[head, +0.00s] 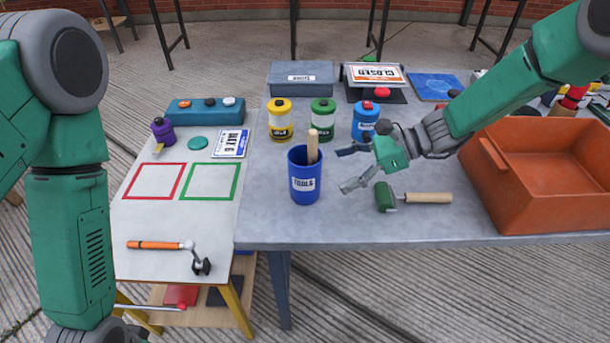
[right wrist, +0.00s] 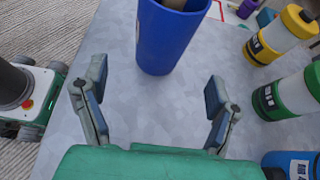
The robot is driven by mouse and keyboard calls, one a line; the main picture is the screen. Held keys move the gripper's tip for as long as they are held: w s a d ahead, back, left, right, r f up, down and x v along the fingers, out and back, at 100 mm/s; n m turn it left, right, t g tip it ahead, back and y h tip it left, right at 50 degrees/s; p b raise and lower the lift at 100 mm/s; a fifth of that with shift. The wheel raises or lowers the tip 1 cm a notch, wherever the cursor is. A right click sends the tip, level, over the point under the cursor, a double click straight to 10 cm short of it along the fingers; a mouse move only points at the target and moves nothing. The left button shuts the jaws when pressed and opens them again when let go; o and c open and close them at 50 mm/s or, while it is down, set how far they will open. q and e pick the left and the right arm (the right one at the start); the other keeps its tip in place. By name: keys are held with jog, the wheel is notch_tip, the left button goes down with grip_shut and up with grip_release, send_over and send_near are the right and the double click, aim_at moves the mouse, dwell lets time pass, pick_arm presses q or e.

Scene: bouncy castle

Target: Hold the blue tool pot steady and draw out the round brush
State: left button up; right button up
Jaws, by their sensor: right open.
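The blue tool pot (head: 304,184) stands upright on the grey table, with a "TOOLS" label on its front. A pale wooden handle (head: 312,146) sticks up out of it; whatever is at its lower end is hidden inside. My right gripper (head: 347,168) is open and empty just right of the pot, its fingers pointing at it. In the right wrist view the pot (right wrist: 163,38) stands ahead of the open fingers (right wrist: 158,95), apart from them. My left arm comes in at the left edge of the head view, but its gripper is out of sight.
An orange bin (head: 540,165) is at the right. A lower white table (head: 160,222) at the left holds an orange-handled tool (head: 155,245).

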aim_at(310, 182)
jog(key=b+x, duration=0.2)
jog(key=x, duration=0.5)
jog(key=shift+a+f+b, duration=0.15)
jog(key=shift+f+b, duration=0.05)
jog(key=shift+b, duration=0.15)
pick_arm(q)
jog(key=shift+f, duration=1.75)
pick_arm(e)
jog(key=shift+w+a+f, duration=0.1)
jog(key=shift+a+f, duration=0.2)
jog(key=shift+a, duration=0.15)
jog(key=c, duration=0.9)
pick_arm(q)
jog(key=shift+o, duration=0.2)
